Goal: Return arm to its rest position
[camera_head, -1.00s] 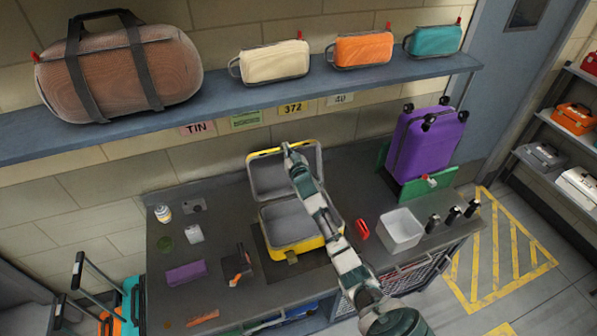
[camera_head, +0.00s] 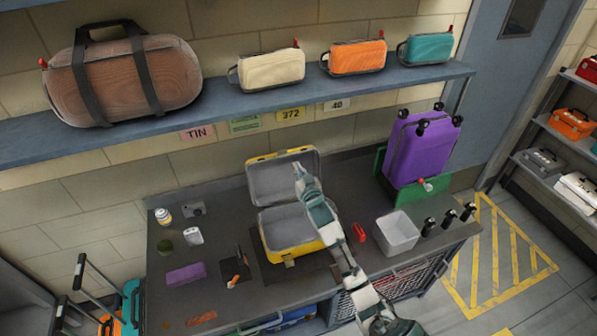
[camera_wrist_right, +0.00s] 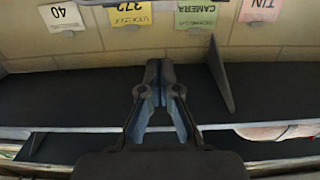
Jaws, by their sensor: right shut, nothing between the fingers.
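My right arm comes in from the bottom right of the head view and reaches up over the yellow-rimmed open case. My right gripper (camera_head: 299,170) is in front of the case's raised grey lid and looks empty. In the wrist view its two dark fingers (camera_wrist_right: 158,75) meet at the tips with nothing between them. The open case (camera_head: 270,240) lies on the table with its grey inside bare where it shows; my arm hides part of its right side. My left gripper is out of view.
The dark table (camera_head: 215,235) holds a purple box (camera_head: 186,274), a white bin (camera_head: 400,238), a red item (camera_head: 359,232) and several small objects. A purple suitcase (camera_head: 420,150) stands at the right back. A blue shelf (camera_head: 240,100) with bags runs above the table.

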